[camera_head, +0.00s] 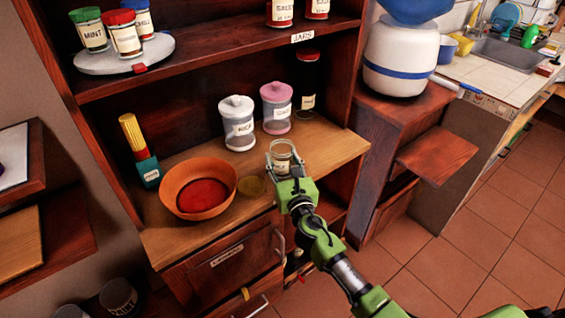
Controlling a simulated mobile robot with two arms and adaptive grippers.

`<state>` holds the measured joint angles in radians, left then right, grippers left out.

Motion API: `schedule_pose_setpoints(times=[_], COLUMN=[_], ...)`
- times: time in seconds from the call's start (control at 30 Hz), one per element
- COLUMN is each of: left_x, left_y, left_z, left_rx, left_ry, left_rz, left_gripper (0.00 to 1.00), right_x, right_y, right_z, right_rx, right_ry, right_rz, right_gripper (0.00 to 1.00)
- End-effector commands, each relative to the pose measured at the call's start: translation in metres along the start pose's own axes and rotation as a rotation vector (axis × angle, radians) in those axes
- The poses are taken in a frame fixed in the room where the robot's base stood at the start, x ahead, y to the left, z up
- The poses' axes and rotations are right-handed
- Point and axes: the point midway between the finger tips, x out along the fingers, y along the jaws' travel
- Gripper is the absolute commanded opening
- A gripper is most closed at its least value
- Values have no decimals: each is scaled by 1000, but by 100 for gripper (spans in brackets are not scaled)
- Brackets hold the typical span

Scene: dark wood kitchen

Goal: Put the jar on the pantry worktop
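A small clear glass jar (281,161) with a pale label is upright at the front of the pantry's light wood worktop (335,148). My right gripper (284,155) has its grey fingers on both sides of this jar. I cannot tell whether the fingers press on it or stand slightly apart. The gripper and wrist hide part of the jar's base, so contact with the worktop is unclear. My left gripper is not in view.
Free wood lies right of the gripper. A shelf overhangs the back.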

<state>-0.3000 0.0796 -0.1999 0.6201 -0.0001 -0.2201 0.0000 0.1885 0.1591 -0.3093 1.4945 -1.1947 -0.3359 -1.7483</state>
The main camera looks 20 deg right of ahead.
Motion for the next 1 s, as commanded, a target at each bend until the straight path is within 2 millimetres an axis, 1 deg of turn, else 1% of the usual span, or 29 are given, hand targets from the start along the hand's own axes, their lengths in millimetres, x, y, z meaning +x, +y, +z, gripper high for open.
schedule_pose_setpoints(times=[0.03, 0.13, 0.27, 0.3, 0.33, 0.37, 0.67, 0.77, 0.87, 1.0], left_x=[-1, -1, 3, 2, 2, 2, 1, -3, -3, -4], left_y=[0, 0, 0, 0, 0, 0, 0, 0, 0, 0], left_z=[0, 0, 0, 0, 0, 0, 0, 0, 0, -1], left_rx=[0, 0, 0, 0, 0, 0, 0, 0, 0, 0], left_ry=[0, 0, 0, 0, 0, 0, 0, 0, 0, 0], left_rz=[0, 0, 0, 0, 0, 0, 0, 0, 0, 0], left_gripper=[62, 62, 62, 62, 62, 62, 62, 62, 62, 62], right_x=[0, 0, 0, 0, 0, 0, 0, 0, -14, -44], right_y=[0, 0, 0, 0, 0, 0, 0, 0, 0, 0], right_z=[3, 3, -2, -2, -2, -2, -1, 4, 0, -1], right_rx=[0, 0, 0, 0, 0, 0, 0, 1, 0, -1], right_ry=[-4, -3, -3, 0, 0, 0, 0, 0, 2, 3], right_rz=[0, 0, 0, -1, -1, -1, -1, -1, -1, 0], right_gripper=[11, 11, 11, 52, 60, 62, 62, 62, 62, 62])
